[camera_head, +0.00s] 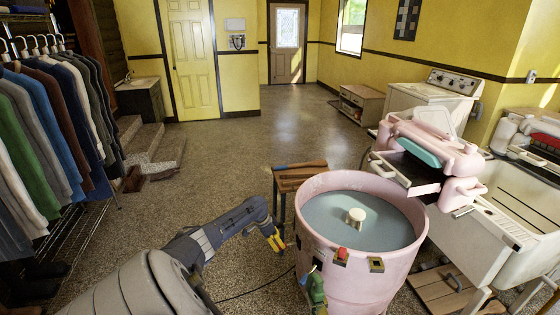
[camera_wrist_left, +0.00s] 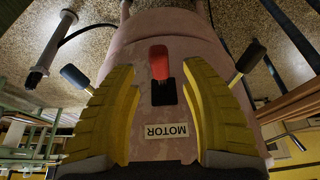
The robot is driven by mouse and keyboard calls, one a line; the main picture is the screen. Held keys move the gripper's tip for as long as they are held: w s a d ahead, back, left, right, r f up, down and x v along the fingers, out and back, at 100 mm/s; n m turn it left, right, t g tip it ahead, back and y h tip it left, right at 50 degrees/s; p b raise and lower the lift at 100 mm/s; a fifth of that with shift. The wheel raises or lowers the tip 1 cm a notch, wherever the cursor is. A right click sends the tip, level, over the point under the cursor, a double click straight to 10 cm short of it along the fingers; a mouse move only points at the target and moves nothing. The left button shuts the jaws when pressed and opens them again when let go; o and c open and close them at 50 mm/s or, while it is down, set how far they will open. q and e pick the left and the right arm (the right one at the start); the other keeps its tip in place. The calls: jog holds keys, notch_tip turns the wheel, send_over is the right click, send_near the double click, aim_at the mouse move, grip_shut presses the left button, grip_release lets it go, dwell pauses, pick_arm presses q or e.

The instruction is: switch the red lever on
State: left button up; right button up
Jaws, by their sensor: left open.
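The red lever (camera_head: 342,254) sits on the front rim side of the pink washer tub (camera_head: 308,237). In the left wrist view the red lever (camera_wrist_left: 159,62) stands at one end of a dark slot, on the side away from the upside-down MOTOR label (camera_wrist_left: 166,131). My left gripper (camera_head: 276,241) is open, with yellow fingers, left of the tub in the head view. In the left wrist view my left gripper (camera_wrist_left: 160,80) has its fingers on either side of the lever in the picture; contact is not visible. My right gripper is not in view.
A pink wringer (camera_head: 425,145) stands over the tub's right side. A small wooden-topped bench (camera_head: 300,170) is behind the tub. A white sink (camera_head: 530,200) is at right, a clothes rack (camera_head: 50,120) at left. The floor between is mostly clear.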

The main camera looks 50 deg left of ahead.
pick_arm(q)
jog(key=shift+x, duration=1.8)
grip_shut()
